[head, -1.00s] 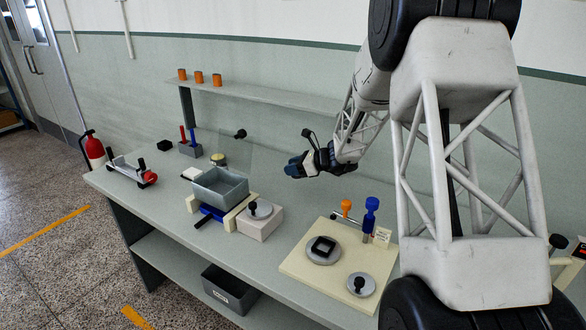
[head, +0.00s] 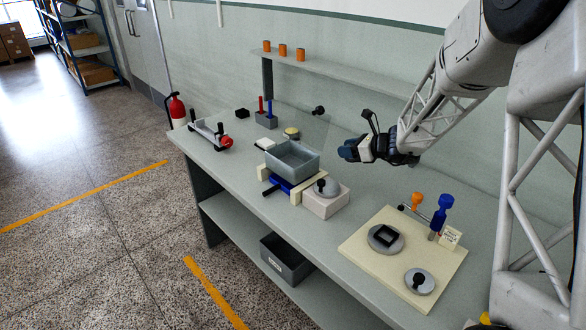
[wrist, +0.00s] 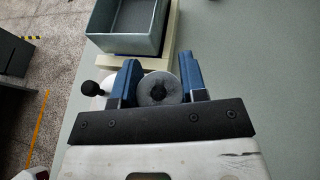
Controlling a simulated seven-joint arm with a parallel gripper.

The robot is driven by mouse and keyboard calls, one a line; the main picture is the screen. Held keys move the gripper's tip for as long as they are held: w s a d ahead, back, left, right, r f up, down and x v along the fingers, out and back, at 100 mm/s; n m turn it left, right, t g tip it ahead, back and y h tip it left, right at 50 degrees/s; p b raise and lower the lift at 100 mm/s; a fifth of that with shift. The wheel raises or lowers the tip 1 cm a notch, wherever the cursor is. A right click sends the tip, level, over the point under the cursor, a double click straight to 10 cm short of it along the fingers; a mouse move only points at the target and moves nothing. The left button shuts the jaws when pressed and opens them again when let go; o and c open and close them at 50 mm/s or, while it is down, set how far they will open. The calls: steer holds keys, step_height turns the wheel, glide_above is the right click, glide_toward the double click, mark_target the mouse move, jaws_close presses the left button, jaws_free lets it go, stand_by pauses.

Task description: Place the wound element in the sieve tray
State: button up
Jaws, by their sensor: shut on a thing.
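The wound element (wrist: 158,91) shows in the wrist view as a pale grey round piece with a dark centre, held between the two blue fingers. My gripper (head: 348,151) is shut on it, above the bench and to the right of the sieve tray in the head view. The wound element is not clear in the head view. The grey open box that looks like the sieve tray (head: 294,172) stands on a cream and blue support. In the wrist view the tray (wrist: 124,43) lies ahead of the fingers, up and left, and its visible floor is empty.
A cream board with fixtures (head: 375,265) lies nearer. A transparent panel seems to stand behind the tray. A shelf with orange cups (head: 330,72) runs along the wall.

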steer(key=s+a+r, duration=0.4)
steer(key=s+a, duration=0.8)
steer(key=s, duration=0.1)
steer(key=shift+a+r, duration=0.2)
steer(key=shift+a, duration=0.15)
steer(key=shift+w, duration=0.1)
steer(key=w+a, duration=0.2)
steer(key=w, duration=0.5)
steer(key=w+a+f, duration=0.1)
steer(key=w, duration=0.7)
steer(key=shift+w+a+f, duration=0.2)
steer(key=shift+a+f, duration=0.05)
steer(key=shift+a, duration=0.1)
steer(key=shift+f, duration=1.75)
steer(key=shift+f, duration=0.6)
steer(key=o, duration=0.9)
steer(key=shift+o, duration=0.2)
steer(key=shift+r, duration=0.1)
